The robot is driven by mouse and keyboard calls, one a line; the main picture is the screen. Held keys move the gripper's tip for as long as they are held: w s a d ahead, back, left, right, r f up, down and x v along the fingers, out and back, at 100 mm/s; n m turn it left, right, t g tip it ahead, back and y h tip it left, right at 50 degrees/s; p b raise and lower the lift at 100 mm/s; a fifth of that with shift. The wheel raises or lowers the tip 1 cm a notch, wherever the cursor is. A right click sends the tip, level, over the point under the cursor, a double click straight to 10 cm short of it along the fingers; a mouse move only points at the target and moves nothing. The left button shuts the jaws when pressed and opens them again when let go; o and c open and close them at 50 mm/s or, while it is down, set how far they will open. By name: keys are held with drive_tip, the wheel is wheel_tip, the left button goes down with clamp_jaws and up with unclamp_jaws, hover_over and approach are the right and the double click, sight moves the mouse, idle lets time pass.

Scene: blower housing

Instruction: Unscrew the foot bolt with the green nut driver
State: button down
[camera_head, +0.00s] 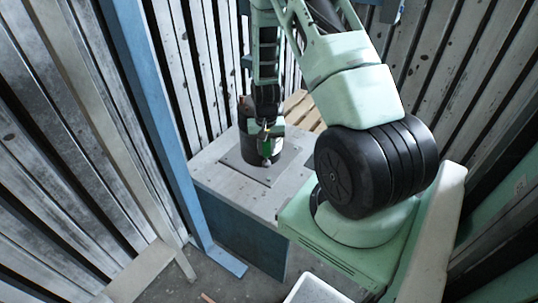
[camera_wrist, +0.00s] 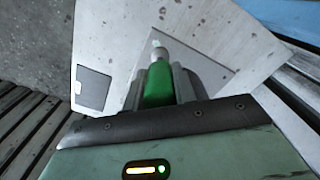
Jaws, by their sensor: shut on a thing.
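My gripper (camera_wrist: 160,88) is shut on the green nut driver (camera_wrist: 158,85), with the grey fingers on both sides of its handle. In the wrist view the driver's pale tip points away over a light grey plate.
The grey-topped pedestal (camera_head: 212,180) has blue sides. A blue post (camera_head: 150,90) rises left of it, in front of slatted walls. A wooden pallet (camera_head: 302,110) lies behind. A white tray-like thing (camera_head: 315,291) shows at the bottom edge.

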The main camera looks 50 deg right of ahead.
sight(269, 162)
drive_tip(key=shift+s+d+f, duration=0.25)
drive_tip(key=shift+d+f, duration=0.1)
drive_tip(key=shift+d, duration=0.15)
drive_tip(key=shift+f+b, duration=2.2)
drive_tip(key=shift+f, duration=0.5)
drive_tip(key=shift+a+f, duration=0.1)
drive_tip(key=shift+f, duration=0.25)
